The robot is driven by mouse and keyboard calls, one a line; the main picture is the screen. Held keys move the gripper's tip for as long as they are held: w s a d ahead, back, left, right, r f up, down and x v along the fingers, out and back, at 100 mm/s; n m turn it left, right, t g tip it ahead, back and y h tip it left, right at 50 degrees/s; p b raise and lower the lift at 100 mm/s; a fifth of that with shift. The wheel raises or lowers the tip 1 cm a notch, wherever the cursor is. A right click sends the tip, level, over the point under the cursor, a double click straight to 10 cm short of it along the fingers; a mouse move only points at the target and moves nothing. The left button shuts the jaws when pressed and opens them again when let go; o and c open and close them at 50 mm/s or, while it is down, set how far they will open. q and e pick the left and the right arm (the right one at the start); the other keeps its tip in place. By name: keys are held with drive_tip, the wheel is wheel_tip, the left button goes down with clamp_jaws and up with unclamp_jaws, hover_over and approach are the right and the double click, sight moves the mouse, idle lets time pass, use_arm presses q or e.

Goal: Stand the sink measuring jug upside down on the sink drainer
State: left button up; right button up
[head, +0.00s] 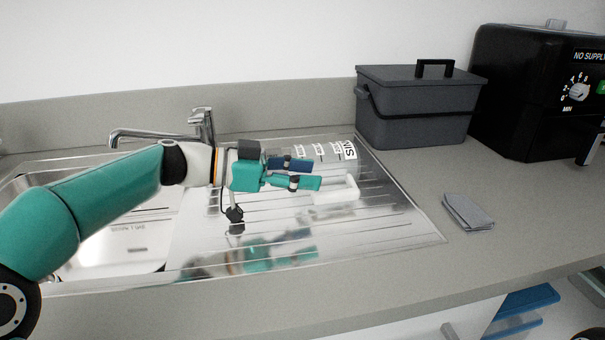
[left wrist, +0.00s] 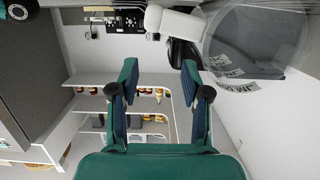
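The clear measuring jug (head: 338,151) lies on its side on the ribbed metal sink drainer (head: 395,222), with printed marks on its wall and its white handle (head: 345,191) towards the front. My left gripper (head: 317,174) is at the jug's front left, fingers apart and pointing right, and hides part of the jug. In the left wrist view the gripper (left wrist: 159,66) is open with nothing between its fingers. The jug (left wrist: 262,40) shows there at the upper right, its round end facing the camera. Contact with the fingers cannot be told. My right gripper is not seen.
The sink basin (head: 120,248) and tap (head: 203,124) are left of the drainer. A grey lidded box (head: 415,112) and a black oven (head: 535,95) stand at the back right. A folded grey cloth (head: 467,212) lies right of the drainer. The counter's front right is clear.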

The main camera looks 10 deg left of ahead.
use_arm(q)
drive_tip(key=v, duration=1.2)
drive_tip(key=shift+s, duration=0.1)
